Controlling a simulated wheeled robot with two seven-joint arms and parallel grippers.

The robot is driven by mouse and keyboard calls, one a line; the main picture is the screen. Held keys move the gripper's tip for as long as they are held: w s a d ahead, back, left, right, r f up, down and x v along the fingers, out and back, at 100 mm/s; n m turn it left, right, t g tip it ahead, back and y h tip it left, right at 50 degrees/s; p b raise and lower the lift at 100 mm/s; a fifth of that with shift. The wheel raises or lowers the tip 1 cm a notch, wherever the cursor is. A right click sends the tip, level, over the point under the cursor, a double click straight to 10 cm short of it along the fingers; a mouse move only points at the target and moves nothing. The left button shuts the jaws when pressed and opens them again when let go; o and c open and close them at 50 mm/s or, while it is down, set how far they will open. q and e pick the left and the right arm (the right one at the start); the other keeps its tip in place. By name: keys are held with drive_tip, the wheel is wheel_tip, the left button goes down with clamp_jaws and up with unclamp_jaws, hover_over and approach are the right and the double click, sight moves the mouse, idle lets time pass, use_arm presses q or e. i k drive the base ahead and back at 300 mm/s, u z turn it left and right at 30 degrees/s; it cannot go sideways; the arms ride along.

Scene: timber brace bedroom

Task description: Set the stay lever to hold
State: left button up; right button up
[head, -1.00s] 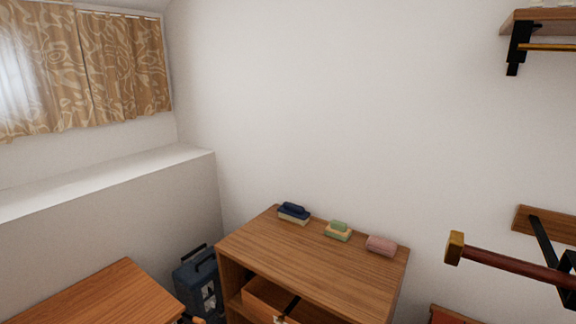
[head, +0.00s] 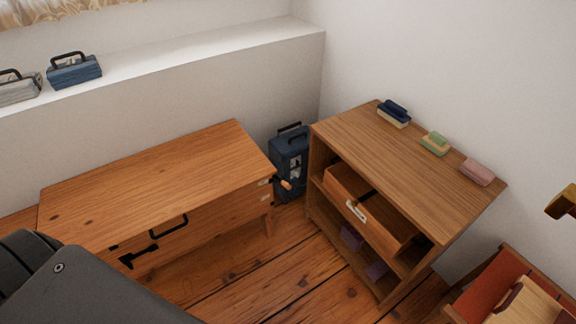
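A low wooden chest (head: 150,180) stands at the left with its lid down. A small lever with a wooden grip (head: 285,184) sticks out at its right end, tilted slightly down to the right. It looks like the stay lever, but no readable marking confirms this. Two small pale plates (head: 264,190) sit beside it, too small to read. A black handle (head: 170,227) and a black T-shaped fitting (head: 138,257) are on the chest's front. Neither of my grippers is in view.
A wooden cabinet (head: 400,165) with a partly open drawer (head: 372,210) stands right of the chest, bearing several brushes or blocks. A dark blue case (head: 290,160) stands between them. Wooden floor (head: 285,270) is clear in front. A red-lined box (head: 500,285) is lower right.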

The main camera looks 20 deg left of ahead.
sight(286, 184)
drive_tip(key=z, duration=0.7)
drive_tip(key=k, duration=0.7)
drive_tip(key=u, duration=0.1)
